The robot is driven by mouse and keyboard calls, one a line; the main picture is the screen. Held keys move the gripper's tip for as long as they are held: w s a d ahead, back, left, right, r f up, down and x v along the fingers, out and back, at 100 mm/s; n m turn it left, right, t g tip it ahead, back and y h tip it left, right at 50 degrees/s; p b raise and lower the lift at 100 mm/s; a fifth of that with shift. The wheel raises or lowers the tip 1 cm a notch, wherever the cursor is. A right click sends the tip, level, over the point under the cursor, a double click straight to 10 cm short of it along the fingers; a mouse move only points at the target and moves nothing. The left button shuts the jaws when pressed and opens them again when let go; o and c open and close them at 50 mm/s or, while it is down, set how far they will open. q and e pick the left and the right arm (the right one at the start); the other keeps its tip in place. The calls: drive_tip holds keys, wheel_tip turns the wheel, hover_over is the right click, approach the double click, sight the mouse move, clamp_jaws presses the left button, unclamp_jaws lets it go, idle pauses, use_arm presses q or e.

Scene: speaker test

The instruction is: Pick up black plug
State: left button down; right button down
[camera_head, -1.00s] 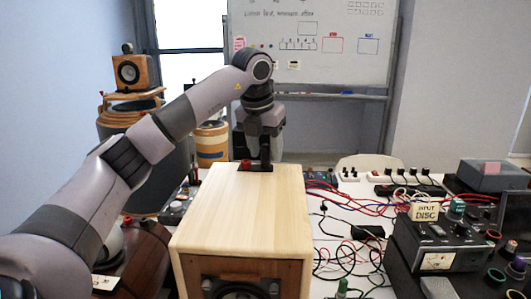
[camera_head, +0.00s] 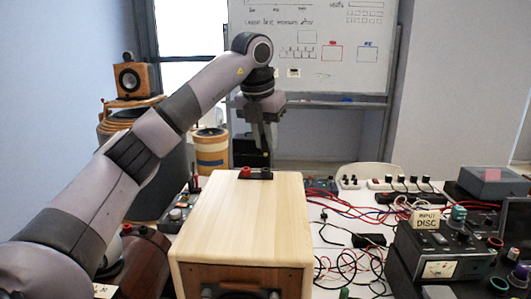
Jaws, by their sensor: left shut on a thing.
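My left gripper (camera_head: 267,148) is above the back edge of the light wooden speaker box (camera_head: 240,215), fingers pointing down. It is shut on the black plug (camera_head: 267,161), which is small and dark and mostly hidden between the fingers. Just below is the black terminal plate (camera_head: 257,175) on the box's back edge, with a red plug or post (camera_head: 246,173) on its left. Whether the black plug is fully clear of the plate cannot be told. My right gripper is not in view.
A meter box with an input disc sign (camera_head: 436,250) stands at the right. Red and black cables (camera_head: 345,262) lie tangled on the white table. Power strips (camera_head: 405,184) lie behind them. A small speaker (camera_head: 133,76) stands at the back left. A whiteboard (camera_head: 310,50) is behind.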

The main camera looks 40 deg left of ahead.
use_arm(q)
wheel_tip(320, 180, up, 16)
drive_tip(key=shift+f, duration=0.15)
idle(0.3)
idle(0.4)
